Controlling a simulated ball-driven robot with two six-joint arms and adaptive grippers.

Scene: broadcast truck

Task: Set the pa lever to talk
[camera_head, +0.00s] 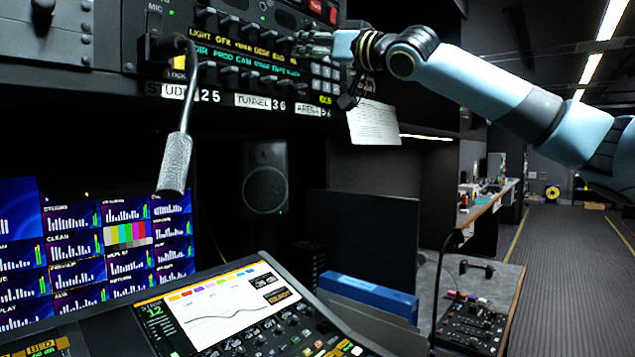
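My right gripper (312,43) reaches in from the right to the right part of the talkback panel (215,62). Its fingertips are at or just in front of the panel, near the end of the upper green and yellow label rows. Whether they touch a lever, and whether they are open or shut, I cannot tell. The panel has rows of small dark lever keys (230,76) under lit labels. The gripper covers part of the right end of these rows. I cannot make out which lever is the PA one or its position. My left gripper is not in view.
A gooseneck microphone (177,160) hangs in front of the panel's left part. Below are monitor screens (95,245), a speaker (264,178) and a mixing console (235,310). A paper sheet (374,122) hangs below the gripper. An aisle (575,260) lies open at right.

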